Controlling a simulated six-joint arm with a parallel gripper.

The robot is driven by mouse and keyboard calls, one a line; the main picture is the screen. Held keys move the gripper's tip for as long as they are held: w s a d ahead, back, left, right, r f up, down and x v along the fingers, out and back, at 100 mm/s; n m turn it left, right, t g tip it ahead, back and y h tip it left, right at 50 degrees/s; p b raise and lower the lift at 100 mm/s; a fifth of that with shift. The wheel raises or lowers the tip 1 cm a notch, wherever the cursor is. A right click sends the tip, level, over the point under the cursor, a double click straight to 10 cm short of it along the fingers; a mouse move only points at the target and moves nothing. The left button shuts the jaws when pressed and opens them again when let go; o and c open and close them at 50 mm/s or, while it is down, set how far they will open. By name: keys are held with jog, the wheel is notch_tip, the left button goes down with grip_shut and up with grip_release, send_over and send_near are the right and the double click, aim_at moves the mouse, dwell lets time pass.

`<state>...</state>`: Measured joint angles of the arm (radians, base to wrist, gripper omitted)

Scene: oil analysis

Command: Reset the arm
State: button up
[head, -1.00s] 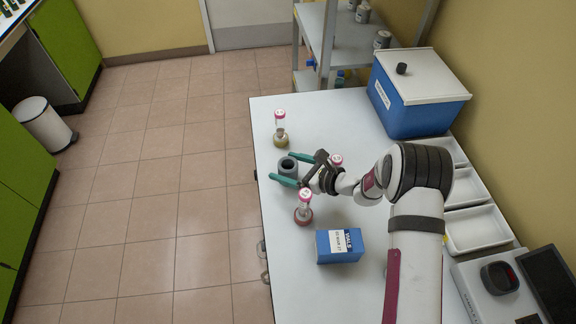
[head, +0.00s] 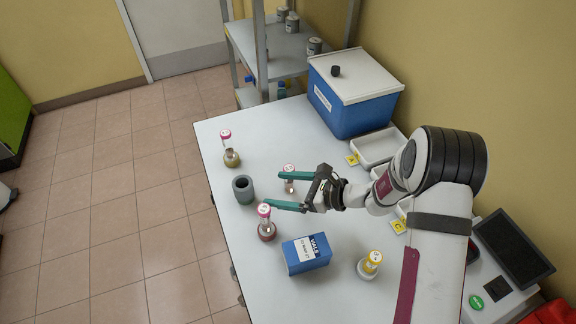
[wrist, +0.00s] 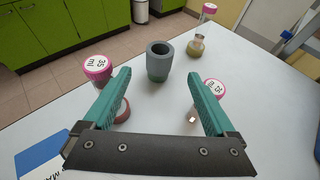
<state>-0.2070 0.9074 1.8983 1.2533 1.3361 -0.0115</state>
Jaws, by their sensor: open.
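My gripper (head: 272,190) has two teal fingers spread wide, with nothing between them. A grey hollow cylinder (head: 243,190) stands upright on the table, just beyond the fingertips; the wrist view shows it (wrist: 159,62) with an open, empty-looking top. A pink-capped flask with dark red liquid (head: 267,230) stands near the lower finger. Another pink-capped flask (head: 289,185) is partly hidden behind the upper finger. In the wrist view, pink caps marked 35 ml (wrist: 97,66) and 25 (wrist: 214,88) show outside the left and right fingers.
A pink-capped flask with yellowish liquid (head: 231,158) stands farther back. A blue bin with white lid (head: 352,105), trays (head: 378,148) and shelving (head: 290,55) line the back and right. The table's left edge is near the cylinder.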

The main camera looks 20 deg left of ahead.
jog(key=s+d+r+n+g+h, duration=0.1)
jog(key=s+d+r+n, duration=0.25)
jog(key=r, duration=0.25)
jog(key=s+d+r+n+g+h, duration=0.1)
jog(key=s+d+r+n+h, duration=0.1)
jog(key=s+d+r+n, duration=0.3)
jog(key=s+d+r+n+t+h, duration=0.1)
jog(key=s+d+r+n+h, duration=0.2)
jog(key=s+d+h, duration=0.5)
jog(key=s+d, duration=0.6)
jog(key=d, duration=0.1)
jog(key=shift+s+d+n+t, duration=0.25)
jog(key=shift+s+n+t, duration=0.05)
jog(key=shift+s+n, duration=0.1)
